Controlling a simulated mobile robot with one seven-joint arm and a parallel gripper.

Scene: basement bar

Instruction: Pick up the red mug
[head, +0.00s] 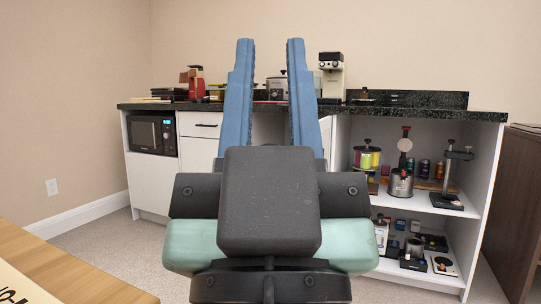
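My gripper (270,44) points away from me toward the counter, its two long blue fingers apart with nothing held between them. I cannot make out a red mug for certain. A red object (196,84) stands on the left part of the dark countertop, beyond the left finger; it looks more like a small appliance or holder, and its shape is too small to tell. My gripper body and fingers hide the middle of the counter front and part of its top.
The black speckled countertop (425,109) also holds a grey cooker (277,88) and a cream coffee machine (332,75). A microwave (152,134) sits below left. Open shelves (440,202) at right hold several items. A wooden table edge (75,270) is at front left.

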